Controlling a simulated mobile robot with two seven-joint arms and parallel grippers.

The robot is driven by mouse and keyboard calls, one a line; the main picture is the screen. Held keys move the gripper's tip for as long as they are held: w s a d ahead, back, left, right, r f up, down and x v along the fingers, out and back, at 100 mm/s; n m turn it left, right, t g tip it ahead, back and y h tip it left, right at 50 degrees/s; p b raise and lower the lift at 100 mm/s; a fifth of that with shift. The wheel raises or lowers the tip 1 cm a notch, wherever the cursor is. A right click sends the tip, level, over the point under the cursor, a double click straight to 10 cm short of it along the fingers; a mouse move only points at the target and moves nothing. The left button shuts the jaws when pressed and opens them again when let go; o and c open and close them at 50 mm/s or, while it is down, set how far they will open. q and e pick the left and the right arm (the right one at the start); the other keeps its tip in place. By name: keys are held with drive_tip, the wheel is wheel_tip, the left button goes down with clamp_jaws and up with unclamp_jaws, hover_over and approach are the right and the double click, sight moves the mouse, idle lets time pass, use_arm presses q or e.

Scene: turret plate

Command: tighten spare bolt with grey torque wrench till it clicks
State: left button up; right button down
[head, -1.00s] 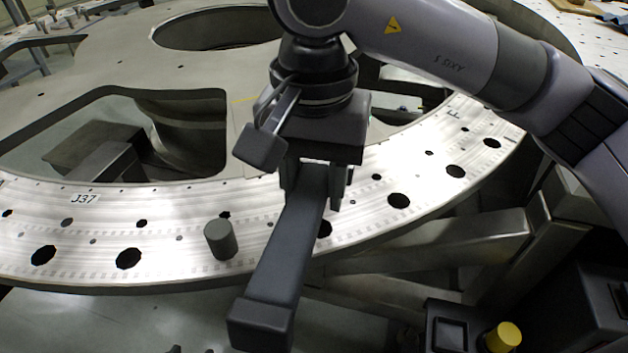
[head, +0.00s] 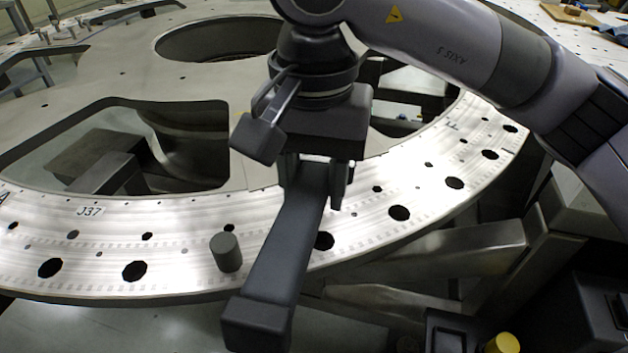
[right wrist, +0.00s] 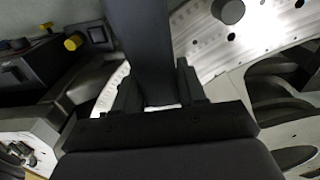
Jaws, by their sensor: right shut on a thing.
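My right gripper (head: 318,182) is shut on the dark grey torque wrench (head: 288,240), which it holds above the edge of the turret plate (head: 190,255). The wrench slants down and left toward the camera, with a blocky end (head: 256,325) beyond the plate's outer edge. In the right wrist view the wrench (right wrist: 148,50) runs up between the fingers (right wrist: 160,88). A grey cylinder (head: 226,252), perhaps the spare bolt, stands upright on the ring left of the wrench and apart from it. It also shows in the right wrist view (right wrist: 229,11). My left gripper is not in view.
The ring has several dark open holes and a J37 label (head: 89,211). Large openings lie behind it. A dark box (head: 450,330) and a yellow cylindrical knob (head: 502,343) are at the lower right. Steel beams (head: 440,250) run beneath the plate.

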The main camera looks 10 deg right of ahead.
drive_tip(key=shift+r, duration=0.3)
drive_tip(key=shift+r+p, duration=1.15)
drive_tip(key=shift+r, duration=0.6)
drive_tip(key=shift+f, duration=0.1)
